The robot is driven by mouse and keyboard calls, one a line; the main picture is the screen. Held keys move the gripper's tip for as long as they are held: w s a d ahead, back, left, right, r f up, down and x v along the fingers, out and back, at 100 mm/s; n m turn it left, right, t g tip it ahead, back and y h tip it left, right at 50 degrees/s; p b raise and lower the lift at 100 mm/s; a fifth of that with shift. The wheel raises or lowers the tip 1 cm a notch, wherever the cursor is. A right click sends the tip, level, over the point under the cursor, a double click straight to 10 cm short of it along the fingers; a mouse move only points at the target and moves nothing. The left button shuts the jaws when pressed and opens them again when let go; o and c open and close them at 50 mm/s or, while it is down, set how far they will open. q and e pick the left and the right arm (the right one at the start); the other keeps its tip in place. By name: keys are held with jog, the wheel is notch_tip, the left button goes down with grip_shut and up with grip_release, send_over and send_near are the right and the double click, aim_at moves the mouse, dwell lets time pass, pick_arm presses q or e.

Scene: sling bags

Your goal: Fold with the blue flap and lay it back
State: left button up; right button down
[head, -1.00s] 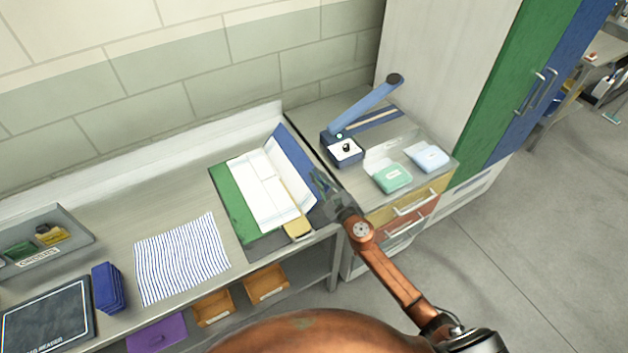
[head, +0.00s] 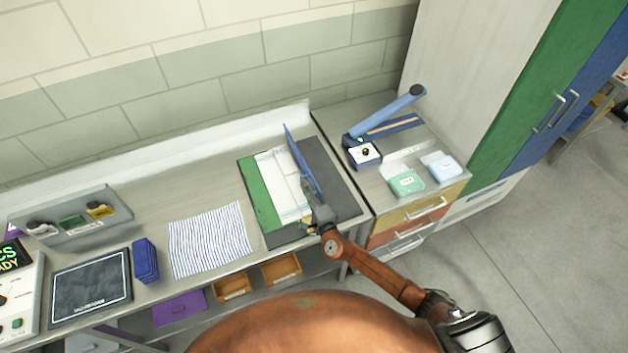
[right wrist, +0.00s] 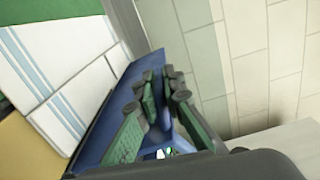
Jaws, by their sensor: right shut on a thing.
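The folding board has a dark grey base (head: 338,188) and lies on the bench. Its green flap (head: 260,195) lies flat on the left. A white cloth with pale blue stripes (head: 282,188) lies in the middle. The blue flap (head: 305,168) stands steeply up off the base at the cloth's right side. My right gripper (head: 318,205) is shut on the near end of the blue flap. The right wrist view shows its green-padded fingers (right wrist: 158,98) at the blue flap (right wrist: 112,92), with the striped cloth beside it. My left gripper is not in view.
A blue-and-white striped cloth (head: 210,240) lies left of the board, beside a folded blue stack (head: 145,262). A grey tray (head: 120,222) stands further left. A blue-armed device (head: 385,118) and two packets, green (head: 406,183) and pale blue (head: 444,166), are at right.

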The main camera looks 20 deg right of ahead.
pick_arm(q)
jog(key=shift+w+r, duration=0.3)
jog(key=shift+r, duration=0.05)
pick_arm(e)
jog(key=shift+s+a+f, duration=0.1)
jog(key=shift+a+f, duration=0.15)
jog(key=shift+a, duration=0.25)
jog(key=shift+s+a+f, duration=0.1)
jog(key=shift+a+f, duration=0.15)
jog(key=shift+a, duration=0.2)
jog(key=c, duration=2)
grip_release()
jog(key=shift+w, duration=0.1)
jog(key=shift+c, duration=0.2)
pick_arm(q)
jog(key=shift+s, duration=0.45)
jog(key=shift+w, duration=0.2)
pick_arm(e)
jog(key=s+d, duration=0.1)
jog(key=s, duration=1.1)
jog(key=shift+d, duration=0.35)
